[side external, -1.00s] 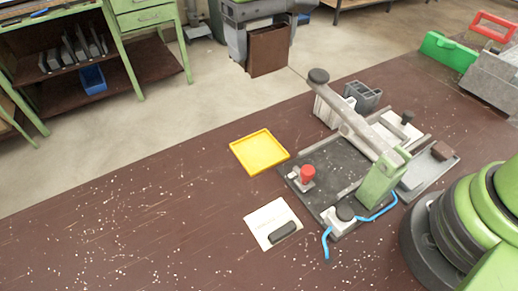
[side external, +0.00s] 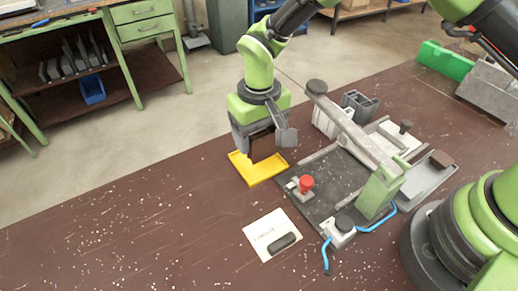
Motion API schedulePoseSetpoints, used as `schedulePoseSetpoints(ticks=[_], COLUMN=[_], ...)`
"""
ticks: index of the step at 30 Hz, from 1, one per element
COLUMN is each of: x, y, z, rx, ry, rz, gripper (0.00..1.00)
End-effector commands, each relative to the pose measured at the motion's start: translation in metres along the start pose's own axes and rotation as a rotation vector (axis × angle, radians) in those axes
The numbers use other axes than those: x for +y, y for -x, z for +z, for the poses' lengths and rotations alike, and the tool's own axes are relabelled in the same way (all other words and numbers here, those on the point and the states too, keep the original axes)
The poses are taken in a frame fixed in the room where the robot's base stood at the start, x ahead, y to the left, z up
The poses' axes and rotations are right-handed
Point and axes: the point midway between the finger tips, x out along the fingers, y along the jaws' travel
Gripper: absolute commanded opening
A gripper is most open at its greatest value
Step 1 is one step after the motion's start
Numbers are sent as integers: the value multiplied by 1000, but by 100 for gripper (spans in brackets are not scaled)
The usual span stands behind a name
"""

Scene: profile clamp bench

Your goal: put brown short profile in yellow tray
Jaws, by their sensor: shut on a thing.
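The brown short profile (side external: 263,145) is a dark brown piece between the fingers of my gripper (side external: 265,142). My gripper is shut on it and points down at the yellow tray (side external: 262,178). The profile and fingers cover the back part of the tray, and its front and left rims show. The profile is low at the tray, but I cannot tell whether it touches the tray floor.
Right of the tray is a dark fixture plate with a red knob (side external: 306,183) and a long clamp arm (side external: 350,128). A white card (side external: 271,236) with a dark piece lies in front. A grey tray (side external: 428,178) holds another brown block.

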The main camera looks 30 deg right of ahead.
Motion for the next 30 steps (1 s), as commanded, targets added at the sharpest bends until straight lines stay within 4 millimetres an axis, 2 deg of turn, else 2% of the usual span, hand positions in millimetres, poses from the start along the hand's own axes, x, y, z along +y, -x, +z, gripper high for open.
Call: schedulePoseSetpoints(ticks=[6,9,21,22,24,25,30], x=[0,0,0,0,0,0,0], y=[-32,-41,-45,-45,-45,-45,-45], z=[0,0,0,0,0,0,0], rx=[-3,-2,0,0,0,0,0], ry=[0,0,0,0,0,0,0], rz=[0,-1,-1,-2,-2,-2,-2], gripper=[44,44,44,72,88,93,93])
